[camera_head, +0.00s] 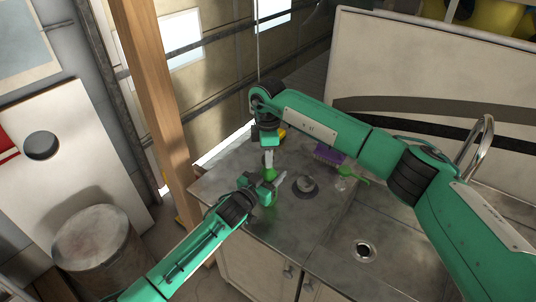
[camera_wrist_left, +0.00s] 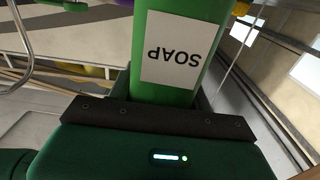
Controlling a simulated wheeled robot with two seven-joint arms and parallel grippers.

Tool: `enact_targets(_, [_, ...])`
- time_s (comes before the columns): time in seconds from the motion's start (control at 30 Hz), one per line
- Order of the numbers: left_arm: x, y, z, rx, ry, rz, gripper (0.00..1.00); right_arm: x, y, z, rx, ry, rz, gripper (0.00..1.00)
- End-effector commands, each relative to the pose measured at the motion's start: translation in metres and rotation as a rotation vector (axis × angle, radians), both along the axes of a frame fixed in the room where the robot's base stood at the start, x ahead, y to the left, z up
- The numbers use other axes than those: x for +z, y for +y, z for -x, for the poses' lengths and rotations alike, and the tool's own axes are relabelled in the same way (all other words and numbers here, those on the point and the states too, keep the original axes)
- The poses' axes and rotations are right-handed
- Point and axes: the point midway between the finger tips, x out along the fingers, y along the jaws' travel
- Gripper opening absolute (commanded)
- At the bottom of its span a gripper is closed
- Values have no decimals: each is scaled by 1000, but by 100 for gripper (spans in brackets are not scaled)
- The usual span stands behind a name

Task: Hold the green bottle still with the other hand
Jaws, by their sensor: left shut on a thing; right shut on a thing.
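The green bottle (camera_head: 269,173) stands near the left end of the metal counter, with both my grippers at it. In the left wrist view the bottle (camera_wrist_left: 165,97) carries a white SOAP label and sits between the jaws. My left gripper (camera_head: 271,187) comes from the lower left and is shut on the bottle's lower part. My right gripper (camera_head: 268,158) reaches down from above and is shut at the bottle's top. The exact part it grips is too small to tell.
A dark round piece (camera_head: 304,186) lies right of the bottle. A purple item (camera_head: 329,154), a green-handled item (camera_head: 353,175) and a yellow item (camera_head: 281,133) are farther back. A sink drain (camera_head: 363,250) and faucet (camera_head: 477,145) are to the right. A wooden post (camera_head: 160,90) rises at left.

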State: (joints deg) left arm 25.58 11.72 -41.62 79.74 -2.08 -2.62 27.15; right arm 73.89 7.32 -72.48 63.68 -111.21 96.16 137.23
Motion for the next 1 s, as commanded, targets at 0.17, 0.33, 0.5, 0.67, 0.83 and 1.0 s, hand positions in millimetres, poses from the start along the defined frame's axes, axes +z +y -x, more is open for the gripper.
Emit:
enact_targets(0.17, [-1, 0, 0, 0, 0, -1, 0, 1, 0, -1, 284, -2, 1, 3])
enact_targets(0.33, [-1, 0, 0, 0, 0, -1, 0, 1, 0, -1, 562, -2, 2, 3])
enact_targets(0.5, [-1, 0, 0, -1, 0, -1, 0, 1, 0, -1, 837, -2, 0, 3])
enact_targets(0.67, [-1, 0, 0, -1, 0, -1, 0, 1, 0, -1, 1095, -2, 1, 3])
enact_targets(0.83, [-1, 0, 1, -1, 0, -1, 0, 1, 0, -1, 1369, -2, 0, 3])
enact_targets(1.0, [-1, 0, 1, -1, 0, -1, 0, 2, 0, -1, 1643, -1, 1, 3])
